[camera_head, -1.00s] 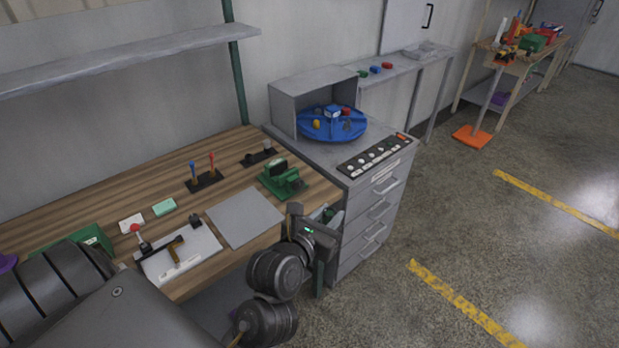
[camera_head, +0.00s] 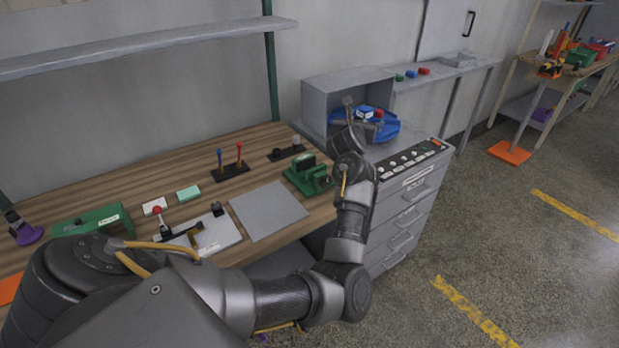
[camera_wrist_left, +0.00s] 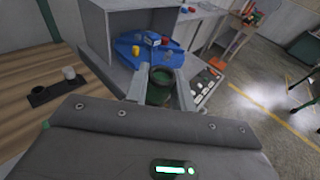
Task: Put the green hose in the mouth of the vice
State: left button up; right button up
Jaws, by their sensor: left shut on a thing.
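My left gripper (camera_head: 347,112) is raised in front of the open grey box, above the drawer cabinet, in the head view. In the left wrist view its two fingers (camera_wrist_left: 158,80) are shut on a short, dark green round thing (camera_wrist_left: 158,96), which looks like the green hose seen end-on. In the head view I cannot make it out clearly. The green vice (camera_head: 311,176) stands on the wooden bench, left of and below the gripper, apart from it. Its mouth is too small to see clearly. My right gripper is not in view.
The blue turntable (camera_head: 384,126) with small parts sits partly behind my gripper. The cabinet (camera_head: 400,215) adjoins the bench. A grey mat (camera_head: 268,210), green box (camera_head: 95,218) and screwdriver stand (camera_head: 229,171) lie on the bench. A grey shelf (camera_head: 140,45) runs above.

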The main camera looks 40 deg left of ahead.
pick_arm(q)
jog(key=s+a+f+p, duration=0.1)
jog(key=s+a+f, duration=0.1)
jog(key=a+f, duration=0.2)
jog(key=s+a+f+p, duration=0.2)
jog(key=a+f, duration=0.2)
jog(key=s+a+f+p, duration=0.2)
jog(key=a+f, duration=0.2)
jog(key=shift+a, duration=0.35)
jog(key=shift+s+f, duration=0.1)
jog(key=shift+f, duration=0.45)
jog(key=o, duration=0.8)
jog(key=shift+f, duration=0.15)
jog(key=shift+o, duration=0.9)
jog(key=shift+a, duration=0.1)
